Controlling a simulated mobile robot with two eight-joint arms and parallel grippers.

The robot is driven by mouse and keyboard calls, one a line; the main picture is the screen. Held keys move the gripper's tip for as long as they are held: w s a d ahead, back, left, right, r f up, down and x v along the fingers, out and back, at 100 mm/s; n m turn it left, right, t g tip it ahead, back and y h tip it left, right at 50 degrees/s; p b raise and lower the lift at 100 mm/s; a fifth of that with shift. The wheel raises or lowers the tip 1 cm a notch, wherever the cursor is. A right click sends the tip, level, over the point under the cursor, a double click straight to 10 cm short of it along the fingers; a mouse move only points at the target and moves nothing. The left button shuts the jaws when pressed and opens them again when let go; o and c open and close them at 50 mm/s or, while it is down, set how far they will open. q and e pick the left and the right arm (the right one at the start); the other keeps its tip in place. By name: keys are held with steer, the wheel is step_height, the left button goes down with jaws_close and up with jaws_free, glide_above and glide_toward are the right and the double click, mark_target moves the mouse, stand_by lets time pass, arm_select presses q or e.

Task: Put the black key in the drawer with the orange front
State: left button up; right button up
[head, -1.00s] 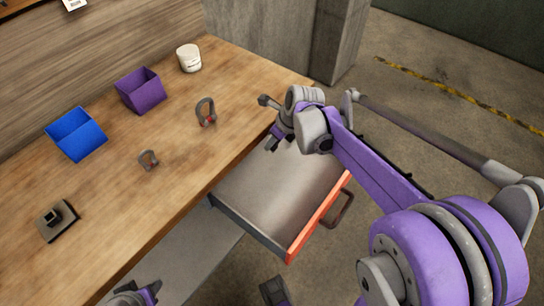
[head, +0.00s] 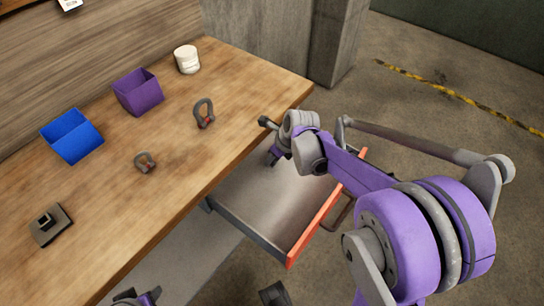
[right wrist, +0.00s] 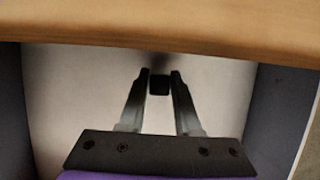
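The drawer with the orange front (head: 312,235) is pulled out from under the wooden table, and its pale floor looks bare where it shows. My right gripper (head: 272,157) is over the inner part of the open drawer, close to the table edge. In the right wrist view its fingers (right wrist: 159,86) are closed on a small black piece, the black key (right wrist: 159,84), between the tips. Most of the key is hidden, and its height above the drawer floor is hard to tell. My left gripper (head: 140,298) shows only partly at the bottom edge; its fingertips are not clear.
On the wooden table (head: 200,165) stand a blue bin (head: 72,137), a purple bin (head: 138,93), a white jar (head: 187,59), two grey shackles (head: 204,113) (head: 145,162) and a dark square base (head: 48,226). The table edge (right wrist: 160,40) runs close beyond my right fingertips.

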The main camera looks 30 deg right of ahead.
steer(key=o, duration=0.3)
steer(key=shift+o, duration=0.2)
steer(key=shift+r, duration=0.1)
steer(key=shift+r, duration=0.3)
steer(key=p+v, duration=0.2)
steer(key=v, duration=0.9)
steer(key=s+a+f+n, duration=0.2)
steer(key=s+n, duration=0.3)
steer(key=n, duration=0.5)
steer(key=s+a+f+n+h, duration=0.1)
steer(key=s+a+n, duration=0.4)
steer(key=n, duration=0.6)
steer(key=s+a+f+n+t, duration=0.1)
steer(key=s+a+f+n, duration=0.1)
steer(key=s+n, duration=0.5)
steer(key=shift+a+f+n+h, duration=0.4)
steer(key=shift+a+n, duration=0.45)
steer(key=shift+n, duration=0.95)
